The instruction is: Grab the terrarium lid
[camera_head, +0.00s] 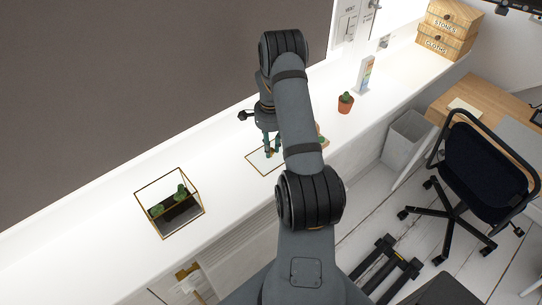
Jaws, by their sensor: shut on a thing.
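The terrarium lid (251,157) is a thin, gold-edged clear panel over the white ledge, partly hidden by my arm. My gripper (270,153) points down at the lid and is shut on it; the exact contact is small and hard to make out. I cannot tell whether the lid touches the ledge. The terrarium (170,204), a gold-framed glass box with green plants and dark soil inside, stands on the ledge to the left of the gripper, apart from it.
A small cactus in a terracotta pot (345,103) and an upright white stand with coloured marks (365,75) are on the ledge to the right. A round brownish thing (322,141) is partly hidden behind my arm. The ledge (95,230) is bare left of the terrarium.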

